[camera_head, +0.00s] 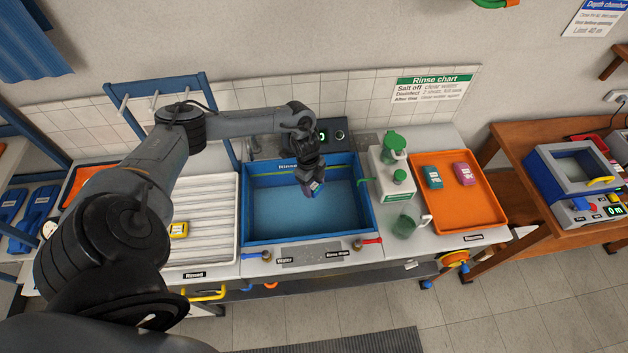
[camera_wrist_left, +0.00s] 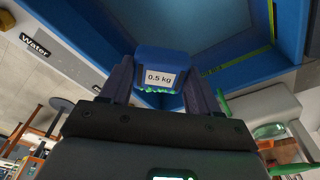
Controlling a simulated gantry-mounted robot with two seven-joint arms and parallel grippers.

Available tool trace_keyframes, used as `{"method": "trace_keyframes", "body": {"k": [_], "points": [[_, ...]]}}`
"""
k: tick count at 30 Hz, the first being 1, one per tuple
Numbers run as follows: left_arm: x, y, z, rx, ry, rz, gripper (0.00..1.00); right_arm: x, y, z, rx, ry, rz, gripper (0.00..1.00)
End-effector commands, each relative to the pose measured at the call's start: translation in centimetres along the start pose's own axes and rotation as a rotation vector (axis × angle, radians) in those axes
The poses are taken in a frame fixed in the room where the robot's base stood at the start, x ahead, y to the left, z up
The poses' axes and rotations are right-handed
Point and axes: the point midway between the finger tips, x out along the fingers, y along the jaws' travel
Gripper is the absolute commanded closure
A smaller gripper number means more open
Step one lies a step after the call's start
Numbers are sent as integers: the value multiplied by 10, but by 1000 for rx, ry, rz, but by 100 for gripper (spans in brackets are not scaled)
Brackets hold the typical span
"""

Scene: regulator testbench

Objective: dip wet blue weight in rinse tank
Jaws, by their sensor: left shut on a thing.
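My left gripper (camera_head: 308,184) reaches down over the blue rinse tank (camera_head: 249,194) in the head view. It is shut on a blue weight (camera_wrist_left: 158,65) with a white "0.5 kg" label, seen between the two fingers in the left wrist view. Green spots show along the weight's edge nearest the gripper. In the head view the weight (camera_head: 317,188) is small and partly hidden by the gripper. It is over the tank's inside; I cannot tell whether it touches the water. My right gripper is not in view.
Left of the tank is a white ribbed rack (camera_head: 211,220) holding a yellow weight (camera_head: 179,230). An orange tray (camera_head: 459,209) holds a teal weight (camera_head: 432,177) and a pink weight (camera_head: 464,174).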

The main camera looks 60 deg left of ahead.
Motion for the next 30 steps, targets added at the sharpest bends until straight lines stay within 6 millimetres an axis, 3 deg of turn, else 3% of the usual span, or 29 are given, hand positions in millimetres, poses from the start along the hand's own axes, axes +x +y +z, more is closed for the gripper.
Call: {"method": "trace_keyframes", "body": {"k": [3,30], "points": [[18,-1,3,-1,0,-2,91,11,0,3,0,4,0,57],[120,-1,18,0,1,-3,91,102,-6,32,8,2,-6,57]]}}
